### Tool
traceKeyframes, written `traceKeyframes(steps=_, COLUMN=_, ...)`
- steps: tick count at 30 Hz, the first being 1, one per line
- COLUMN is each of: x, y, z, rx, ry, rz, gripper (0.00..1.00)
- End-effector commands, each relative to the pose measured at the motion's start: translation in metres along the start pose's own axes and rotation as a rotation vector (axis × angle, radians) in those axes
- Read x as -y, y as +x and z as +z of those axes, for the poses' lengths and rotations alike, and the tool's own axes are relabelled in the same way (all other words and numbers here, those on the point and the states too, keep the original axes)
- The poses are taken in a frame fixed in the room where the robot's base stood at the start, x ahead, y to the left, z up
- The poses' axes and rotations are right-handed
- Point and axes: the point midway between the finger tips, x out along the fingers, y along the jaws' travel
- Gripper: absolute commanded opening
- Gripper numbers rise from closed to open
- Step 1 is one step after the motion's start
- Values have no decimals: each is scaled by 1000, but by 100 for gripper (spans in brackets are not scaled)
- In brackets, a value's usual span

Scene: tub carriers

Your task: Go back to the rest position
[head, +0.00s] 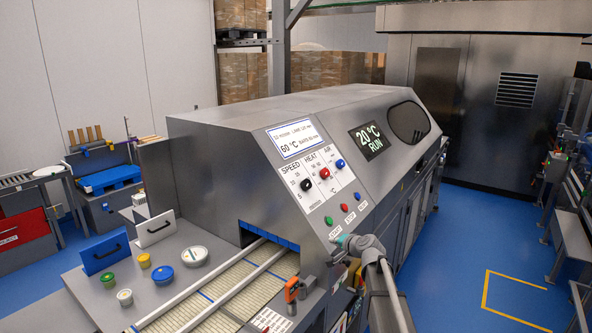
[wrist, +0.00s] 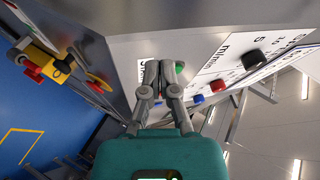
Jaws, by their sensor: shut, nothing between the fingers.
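My gripper (head: 338,240) is at the lower front of the control panel (head: 310,170), just below the green button (head: 328,221) in the head view. In the wrist view my gripper (wrist: 160,72) has its fingers together with nothing between them, in front of the panel. The green button (wrist: 180,68) shows partly behind the fingertips there. I cannot tell whether the fingertips touch the panel. A red button (head: 343,208) and a blue button (head: 356,196) sit beside the green one. Black (head: 307,186), red (head: 324,173) and blue (head: 340,163) knobs sit above them.
The machine's conveyor (head: 215,290) leaves its opening at the lower left. A grey side table (head: 140,275) holds small round tubs. An orange-handled device (head: 291,289) stands near my arm. A lit display (head: 371,141) reads 20 °C RUN. Blue floor (head: 470,240) at right is open.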

Motion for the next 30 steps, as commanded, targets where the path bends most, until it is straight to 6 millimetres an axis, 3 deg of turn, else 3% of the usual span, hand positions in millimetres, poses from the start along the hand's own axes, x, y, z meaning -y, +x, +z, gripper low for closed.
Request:
traceKeyframes(steps=1, x=-15, y=-12, z=29, rx=53, ry=-57, rz=46, gripper=0)
traceKeyframes(steps=6, x=-62, y=-48, z=100, rx=243, ry=-244, rz=227, gripper=0)
traceKeyframes(steps=11, x=-110, y=-93, z=156, rx=416, ry=-391, rz=415, gripper=0)
traceKeyframes(steps=15, x=-151, y=-141, z=194, rx=559, ry=-494, rz=591, gripper=0)
traceKeyframes(steps=22, x=-194, y=-207, z=228, rx=722, ry=-584, rz=822, gripper=0)
traceKeyframes(steps=25, x=-201, y=-221, z=233, rx=756, ry=-598, rz=875, gripper=0)
traceKeyframes(steps=30, x=-204, y=-228, z=234, rx=773, ry=-605, rz=901, gripper=0)
